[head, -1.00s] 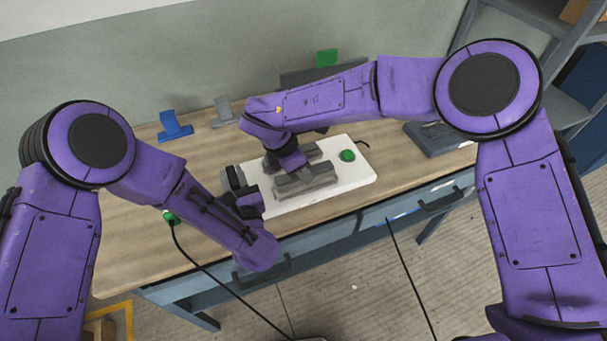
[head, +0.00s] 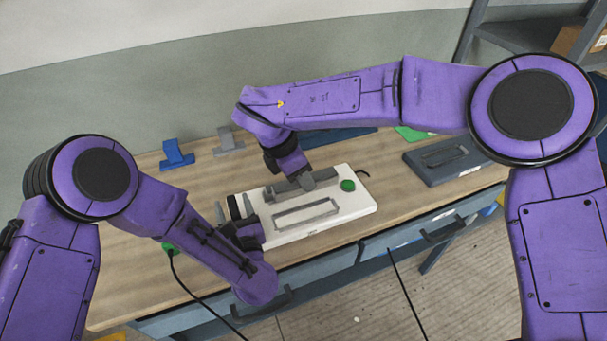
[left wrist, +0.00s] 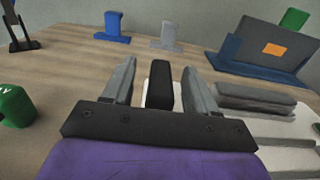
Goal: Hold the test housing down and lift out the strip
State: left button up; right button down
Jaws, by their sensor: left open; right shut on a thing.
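The white test housing (head: 335,212) lies on the bench, with a green button (head: 347,185) at its right end. A grey-rimmed slot (head: 305,214) shows bare pale floor. My right gripper (head: 308,181) is shut on the grey strip (head: 288,190), behind the slot in the picture; its fingertips are partly hidden and I cannot tell its height. My left gripper (head: 233,208) is open at the housing's left end. In the left wrist view its fingers (left wrist: 160,85) stand either side of a black block, with a gap. Grey bars (left wrist: 257,97) show to the right.
A blue bracket (head: 177,155) and a grey bracket (head: 229,140) stand at the back of the bench. A dark blue tray (head: 446,160) lies to the right. A green knob (left wrist: 15,105) with a cable is left of my left gripper.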

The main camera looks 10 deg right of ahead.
pick_arm(q)
jog(key=v, duration=1.1)
jog(key=shift+d, duration=0.15)
jog(key=shift+s, duration=0.5)
